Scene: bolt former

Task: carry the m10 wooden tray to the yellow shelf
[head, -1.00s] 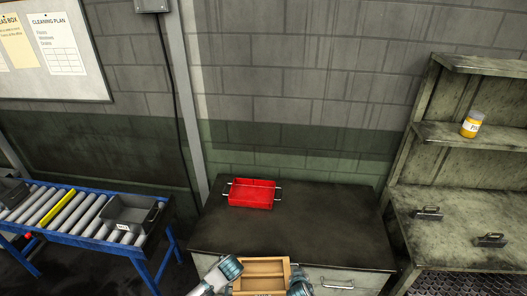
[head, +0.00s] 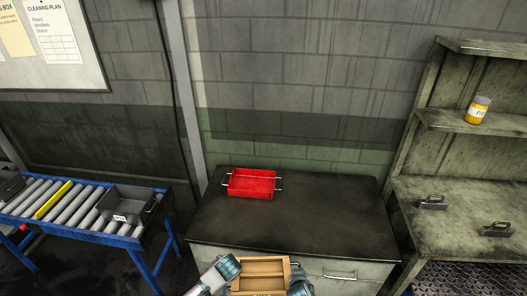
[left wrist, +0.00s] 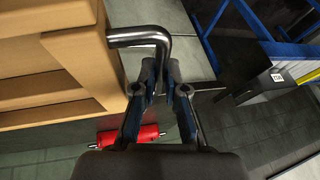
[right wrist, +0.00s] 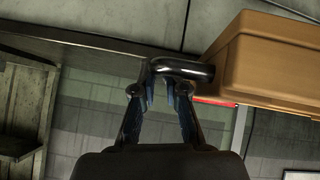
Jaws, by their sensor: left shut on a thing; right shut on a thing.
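The wooden tray (head: 262,268) is at the bottom middle of the head view, between my two grippers and in front of the cabinet's front edge. My left gripper (head: 228,268) is shut on the tray's left metal handle; in the left wrist view the fingers (left wrist: 162,72) close around the bent handle (left wrist: 143,37). My right gripper (head: 298,284) is shut on the other handle; in the right wrist view its fingers (right wrist: 160,85) hold that handle (right wrist: 182,68) beside the tray's wooden side (right wrist: 275,65). The tray's label is cut off by the frame. No yellow shelf is clearly visible.
A red tray (head: 252,184) sits on the dark cabinet top (head: 330,215), which is otherwise clear. At left, a blue-framed roller conveyor (head: 95,238) carries a grey bin (head: 127,205). At right, a worn shelf unit (head: 450,195) holds a yellow jar (head: 477,109).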

